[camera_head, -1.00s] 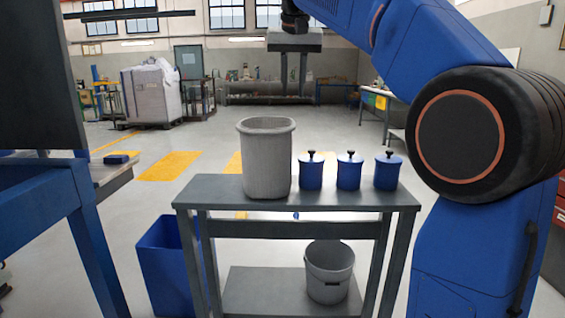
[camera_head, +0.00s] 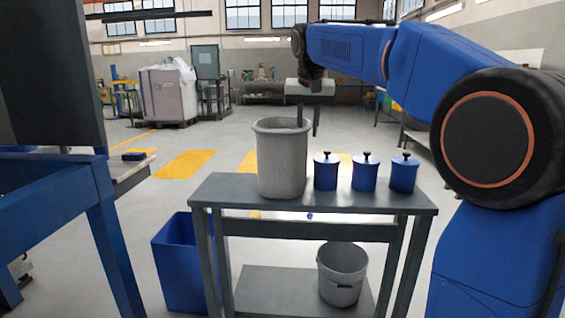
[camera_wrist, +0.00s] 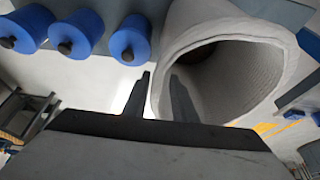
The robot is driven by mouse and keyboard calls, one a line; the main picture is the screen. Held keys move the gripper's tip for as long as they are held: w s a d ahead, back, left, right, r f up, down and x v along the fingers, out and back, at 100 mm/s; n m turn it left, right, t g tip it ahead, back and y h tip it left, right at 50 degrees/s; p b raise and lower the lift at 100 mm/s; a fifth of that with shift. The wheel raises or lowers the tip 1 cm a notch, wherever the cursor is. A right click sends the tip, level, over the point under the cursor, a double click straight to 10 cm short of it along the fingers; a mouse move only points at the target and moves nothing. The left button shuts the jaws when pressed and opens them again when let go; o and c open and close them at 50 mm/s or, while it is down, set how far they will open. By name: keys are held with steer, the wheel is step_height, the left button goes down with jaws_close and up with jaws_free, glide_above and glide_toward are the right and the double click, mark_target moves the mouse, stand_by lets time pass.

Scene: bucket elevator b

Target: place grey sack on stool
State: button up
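The grey sack (camera_head: 282,160) is an upright, open-topped, ribbed cylinder with a rolled rim, standing on the left part of a dark grey table. My gripper (camera_head: 307,126) points down at the right side of its rim. In the wrist view the two fingers of my gripper (camera_wrist: 160,84) are apart. One finger lies over the mouth of the grey sack (camera_wrist: 225,65) and the other just outside its wall. I cannot tell whether either finger touches it. I cannot make out a stool with certainty in either view.
Several blue lidded canisters (camera_head: 364,173) stand right of the sack on the table (camera_head: 320,205). A grey bucket (camera_head: 342,275) sits on the lower shelf. A blue bin (camera_head: 183,262) stands left of the table. A blue-framed structure (camera_head: 70,205) fills the left side. Floor behind is mostly open.

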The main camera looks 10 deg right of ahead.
steer(key=shift+x, duration=1.45)
jaws_close()
stand_by(0.3)
